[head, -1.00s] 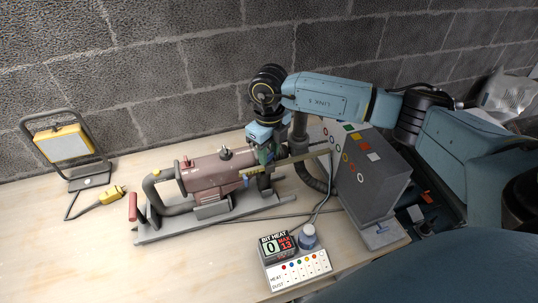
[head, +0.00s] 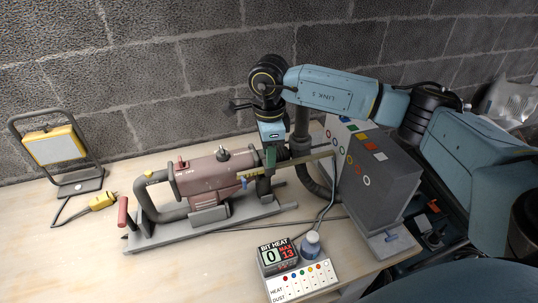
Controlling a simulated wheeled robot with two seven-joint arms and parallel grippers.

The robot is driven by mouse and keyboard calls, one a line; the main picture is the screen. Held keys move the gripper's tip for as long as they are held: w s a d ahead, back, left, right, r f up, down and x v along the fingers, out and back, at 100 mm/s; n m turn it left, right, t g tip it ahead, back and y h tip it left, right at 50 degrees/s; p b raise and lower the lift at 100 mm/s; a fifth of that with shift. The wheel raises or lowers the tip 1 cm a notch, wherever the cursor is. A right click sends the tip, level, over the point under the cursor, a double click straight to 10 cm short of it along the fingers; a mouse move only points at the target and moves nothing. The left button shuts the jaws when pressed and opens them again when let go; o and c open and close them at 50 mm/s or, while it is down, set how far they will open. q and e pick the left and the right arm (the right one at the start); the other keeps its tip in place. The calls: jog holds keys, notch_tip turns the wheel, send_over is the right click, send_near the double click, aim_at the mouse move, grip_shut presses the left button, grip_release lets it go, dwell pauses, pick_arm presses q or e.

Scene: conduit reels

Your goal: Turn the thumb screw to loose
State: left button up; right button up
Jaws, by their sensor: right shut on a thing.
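The pink-brown drill (head: 208,175) lies on a grey stand on the bench, with a yellowish rod (head: 300,159) along its right part. My right gripper (head: 270,166) reaches down from above onto the drill's front collar, beside the rod. Its jaws are shut on a small part there, which seems to be the thumb screw; the fingers hide most of it, so its turn angle cannot be told. A small blue piece (head: 244,183) shows left of the fingers. My left gripper is not in view.
A grey box with coloured marks (head: 378,185) stands close right of the drill. A bit heat display (head: 278,254) reading 0, max 13, and a blue-capped bottle (head: 312,243) are in front. A work lamp (head: 52,147) and yellow plug (head: 102,201) are left. The front left bench is clear.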

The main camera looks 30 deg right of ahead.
jog(key=shift+n+b, duration=0.35)
jog(key=shift+n, duration=0.45)
jog(key=shift+r, duration=0.1)
jog(key=o, duration=1)
notch_tip(320, 180, up, 13)
jog(key=shift+r, duration=0.15)
